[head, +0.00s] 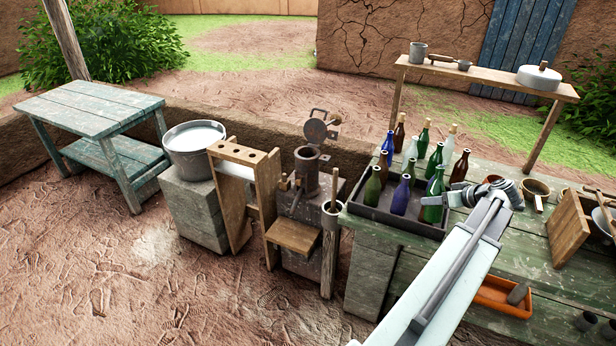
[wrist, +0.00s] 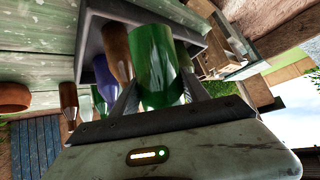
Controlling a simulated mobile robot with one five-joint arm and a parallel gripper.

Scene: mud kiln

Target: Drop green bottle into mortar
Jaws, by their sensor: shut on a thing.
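My gripper (head: 447,198) is shut on a green bottle (head: 432,212) at the right front of the dark bottle tray (head: 400,226). In the wrist view the green bottle (wrist: 154,68) sits between my two fingers, in front of the tray. I cannot tell whether its base is clear of the tray floor.
Several brown, blue, green and clear bottles crowd the tray, including a blue bottle (head: 401,196) left of my gripper. A raised shelf (head: 490,76) spans the back right. An orange tray (head: 500,298) lies at the front right.

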